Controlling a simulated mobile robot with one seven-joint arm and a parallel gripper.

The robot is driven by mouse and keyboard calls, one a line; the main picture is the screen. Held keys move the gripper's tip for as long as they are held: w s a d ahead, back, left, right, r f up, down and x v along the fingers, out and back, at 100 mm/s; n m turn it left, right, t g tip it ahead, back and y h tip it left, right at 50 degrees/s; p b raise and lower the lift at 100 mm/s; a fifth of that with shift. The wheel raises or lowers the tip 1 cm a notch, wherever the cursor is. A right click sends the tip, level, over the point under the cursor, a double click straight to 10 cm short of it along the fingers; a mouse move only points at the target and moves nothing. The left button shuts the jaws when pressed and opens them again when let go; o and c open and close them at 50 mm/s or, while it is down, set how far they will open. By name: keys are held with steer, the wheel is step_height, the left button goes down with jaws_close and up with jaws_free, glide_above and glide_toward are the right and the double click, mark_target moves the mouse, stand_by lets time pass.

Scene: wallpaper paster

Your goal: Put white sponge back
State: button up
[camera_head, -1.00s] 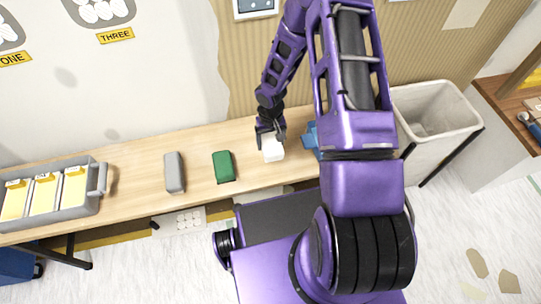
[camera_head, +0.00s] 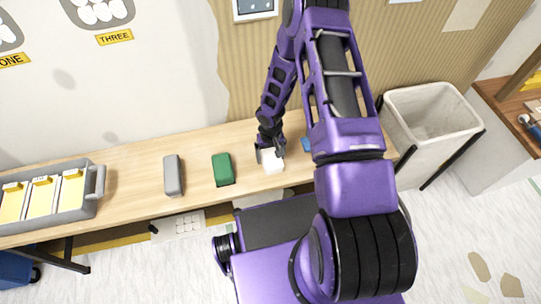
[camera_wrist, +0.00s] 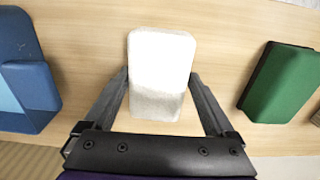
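The white sponge (camera_head: 272,162) is between the two fingers of my gripper (camera_head: 270,153), over the wooden shelf. In the wrist view the sponge (camera_wrist: 160,75) stands in the middle, with one dark finger of my gripper (camera_wrist: 160,85) along each side. The fingertips meet its sides, so my gripper looks shut on it. Whether its underside touches the shelf, I cannot tell.
The green sponge (camera_head: 223,169) and grey sponge (camera_head: 173,175) stand left on the shelf (camera_head: 135,180). A blue thing (camera_wrist: 28,85) lies on the other side, mostly behind my arm in the head view. A grey tray (camera_head: 96,205) stands far left, a bin (camera_head: 435,120) right.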

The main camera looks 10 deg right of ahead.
mark_target(270, 156)
steer(key=shift+o, duration=0.3)
steer(key=shift+p, duration=0.35)
step_height(270, 156, up, 17)
steer(key=p, duration=0.1)
steer(key=shift+s+r, duration=0.15)
steer(key=shift+s, duration=0.05)
steer(key=shift+a, duration=0.1)
